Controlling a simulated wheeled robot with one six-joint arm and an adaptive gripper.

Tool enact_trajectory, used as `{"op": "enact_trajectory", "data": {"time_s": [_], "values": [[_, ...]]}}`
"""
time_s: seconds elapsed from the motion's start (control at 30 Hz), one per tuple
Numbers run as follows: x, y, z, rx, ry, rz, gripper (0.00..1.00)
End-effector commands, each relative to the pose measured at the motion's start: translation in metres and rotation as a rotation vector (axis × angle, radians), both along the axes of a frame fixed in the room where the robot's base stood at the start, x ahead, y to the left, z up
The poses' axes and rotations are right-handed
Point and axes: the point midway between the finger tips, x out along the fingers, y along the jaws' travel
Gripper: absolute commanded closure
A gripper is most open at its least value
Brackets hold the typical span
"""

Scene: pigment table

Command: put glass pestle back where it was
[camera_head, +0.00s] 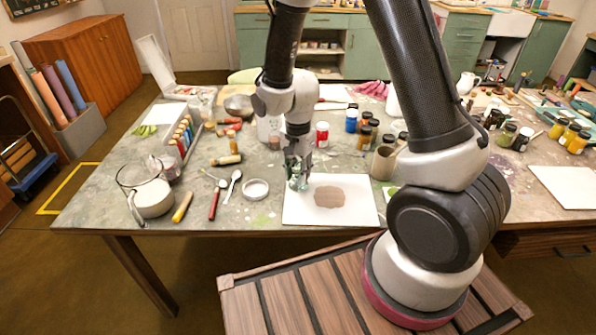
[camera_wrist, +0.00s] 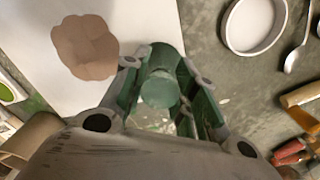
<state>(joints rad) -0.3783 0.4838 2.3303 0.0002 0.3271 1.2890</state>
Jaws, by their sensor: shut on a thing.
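The glass pestle (camera_wrist: 159,91) is pale green and see-through, and it sits between the fingers of my gripper (camera_wrist: 166,82) in the wrist view. In the head view the pestle (camera_head: 296,184) shows small and partly hidden below my gripper (camera_head: 299,172). My gripper is shut on it, over the left edge of a white slab (camera_head: 360,215). I cannot tell whether the pestle touches the slab. A brown pigment patch (camera_head: 330,196) lies on the slab, to the right of my gripper; it also shows in the wrist view (camera_wrist: 85,47).
A glass vessel (camera_head: 137,178) with a white pot stands at the left. Several paint jars (camera_head: 366,137) stand behind the slab.

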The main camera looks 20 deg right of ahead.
Motion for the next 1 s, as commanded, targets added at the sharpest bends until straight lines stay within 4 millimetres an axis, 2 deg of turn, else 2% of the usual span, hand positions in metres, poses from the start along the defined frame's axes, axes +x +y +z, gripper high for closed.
{"op": "enact_trajectory", "data": {"time_s": [0.1, 0.13, 0.23, 0.53, 0.67, 0.77, 1.0], "values": [[0.0, 0.0, -0.003, -0.001, 0.001, 0.0, 1.0], [0.0, 0.0, -0.003, 0.0, 0.0, 0.0, 0.7], [0.0, 0.0, -0.003, 0.0, 0.0, 0.0, 0.52], [0.0, 0.0, -0.002, 0.0, 0.0, 0.0, 0.51], [0.001, 0.0, 0.007, 0.001, -0.003, 0.0, 0.51], [0.001, 0.001, 0.024, 0.001, -0.005, 0.0, 0.51], [0.001, 0.001, 0.079, 0.002, -0.006, 0.0, 0.51]]}}
